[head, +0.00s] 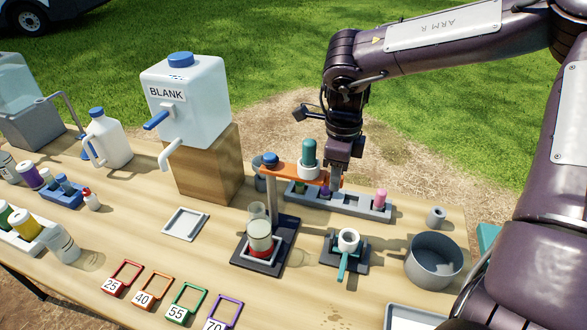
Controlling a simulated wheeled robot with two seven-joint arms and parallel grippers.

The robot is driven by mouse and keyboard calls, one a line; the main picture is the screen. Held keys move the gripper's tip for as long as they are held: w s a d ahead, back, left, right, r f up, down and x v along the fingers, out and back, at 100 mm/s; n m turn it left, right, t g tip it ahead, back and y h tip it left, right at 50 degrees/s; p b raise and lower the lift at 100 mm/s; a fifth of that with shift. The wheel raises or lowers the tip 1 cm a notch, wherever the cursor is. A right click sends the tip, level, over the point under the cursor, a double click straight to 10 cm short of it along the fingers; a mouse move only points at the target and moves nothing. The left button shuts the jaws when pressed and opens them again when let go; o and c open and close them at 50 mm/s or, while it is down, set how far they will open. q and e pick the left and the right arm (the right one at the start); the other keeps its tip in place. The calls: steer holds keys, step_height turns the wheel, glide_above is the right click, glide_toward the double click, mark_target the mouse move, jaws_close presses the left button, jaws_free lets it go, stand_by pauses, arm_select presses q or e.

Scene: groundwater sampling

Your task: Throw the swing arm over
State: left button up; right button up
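The orange swing arm (287,174) sits on top of a grey post (271,200) with a blue knob (270,158). It reaches to the right from the post. A white holder with a green-topped bottle (309,152) stands on the swing arm. Below, a clear jar with a red band (260,240) stands on the dark base (246,256). My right gripper (336,186) points down at the swing arm's right end. Its fingers are small and partly merge with what is behind, so I cannot tell whether they hold the swing arm. My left gripper is out of view.
A long grey rack (350,204) with a pink-capped vial (380,198) lies behind the swing arm. A small clamp stand with a white cup (348,240) and a grey pot (433,261) are to the right. A BLANK jug (190,105) stands on a wooden block (205,165).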

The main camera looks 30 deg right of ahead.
jaws_close()
steer(key=s+a+m+b, duration=0.2)
steer(key=s+a+m, duration=0.1)
steer(key=a+m, duration=0.2)
steer(key=shift+a+m+b, duration=0.35)
steer(key=shift+a+m, duration=0.05)
steer(key=shift+a, duration=0.6)
